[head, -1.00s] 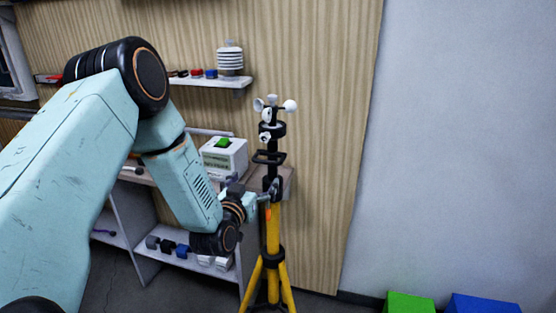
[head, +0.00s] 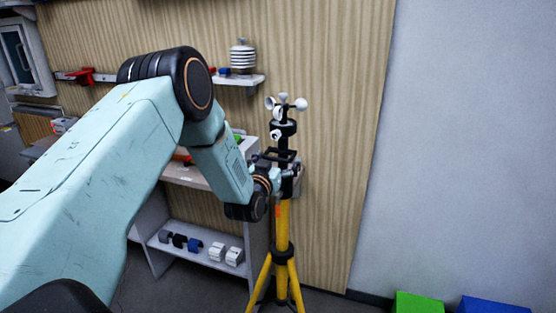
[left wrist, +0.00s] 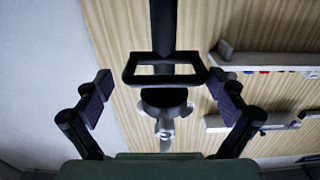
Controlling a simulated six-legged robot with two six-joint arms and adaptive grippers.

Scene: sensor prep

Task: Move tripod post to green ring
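The tripod post (head: 283,222) stands upright on yellow legs, with a black upper part and white cups at its top. My left gripper (head: 283,178) is at the upper post, just below the black rectangular bracket. In the left wrist view, the gripper's two fingers (left wrist: 165,88) are spread wide. The bracket (left wrist: 165,78) and the black upper post (left wrist: 163,25) show upside down between them, with gaps on both sides. No finger visibly presses on the post. No green ring is visible in either current view. My right gripper is not in view.
A bench (head: 185,176) with a lower shelf (head: 192,252) of small parts stands behind the arm at left. A wall shelf (head: 243,80) holds a white ribbed sensor. A green block (head: 415,303) and a blue block (head: 490,306) are at lower right. The wall right of the post is bare.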

